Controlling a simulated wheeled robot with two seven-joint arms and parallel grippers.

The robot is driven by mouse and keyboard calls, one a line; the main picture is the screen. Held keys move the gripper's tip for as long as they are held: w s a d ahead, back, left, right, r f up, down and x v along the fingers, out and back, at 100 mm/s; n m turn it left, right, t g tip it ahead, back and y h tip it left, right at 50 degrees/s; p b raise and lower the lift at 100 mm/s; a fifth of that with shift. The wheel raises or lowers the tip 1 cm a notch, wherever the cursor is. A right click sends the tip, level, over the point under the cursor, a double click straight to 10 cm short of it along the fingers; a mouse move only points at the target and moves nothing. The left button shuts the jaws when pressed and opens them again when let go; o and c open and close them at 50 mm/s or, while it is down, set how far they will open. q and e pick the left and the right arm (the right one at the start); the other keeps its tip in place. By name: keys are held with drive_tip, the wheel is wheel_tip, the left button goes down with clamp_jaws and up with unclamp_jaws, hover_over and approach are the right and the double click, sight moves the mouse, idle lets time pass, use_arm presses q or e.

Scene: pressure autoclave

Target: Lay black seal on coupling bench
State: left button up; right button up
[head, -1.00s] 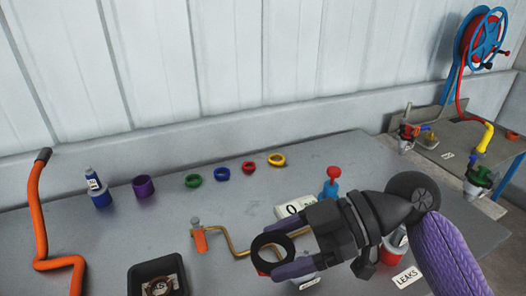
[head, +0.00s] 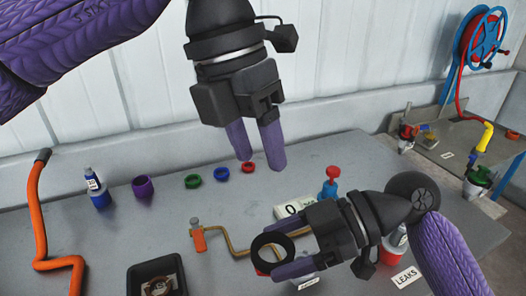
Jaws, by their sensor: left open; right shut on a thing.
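The black seal (head: 257,251) is a thick ring, held by my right gripper (head: 279,260) above the grey bench (head: 340,165). My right gripper is shut on it; one purple finger shows below the ring's right side. My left gripper (head: 259,158) is high in the middle of the head view, open and empty, its two purple fingers pointing down. Its fingertips appear in front of the row of rings, apart from the seal. I cannot tell from a label which surface is the coupling bench.
Green (head: 193,181), blue (head: 222,174) and red (head: 248,167) rings stand at the back, with a purple cup (head: 143,186) and a blue bottle (head: 96,190). An orange bent pipe (head: 40,230), black tray (head: 133,272) and brass crank (head: 238,249) lie nearer. A second bench (head: 440,150) is at right.

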sight(262, 239)
use_arm(q)
drive_tip(key=f+y, duration=0.1)
drive_tip(key=f, duration=0.3)
drive_tip(key=s+f, duration=0.1)
drive_tip(key=f, duration=0.3)
drive_tip(key=f+y, duration=0.1)
drive_tip(key=f, duration=0.3)
drive_tip(key=shift+s+d+f+t+y, duration=0.15)
drive_tip(key=shift+f+t+y, duration=0.15)
drive_tip(key=shift+t, duration=0.1)
drive_tip(key=shift+c, duration=0.3)
clamp_jaws()
drive_tip(key=shift+o, duration=0.3)
unclamp_jaws()
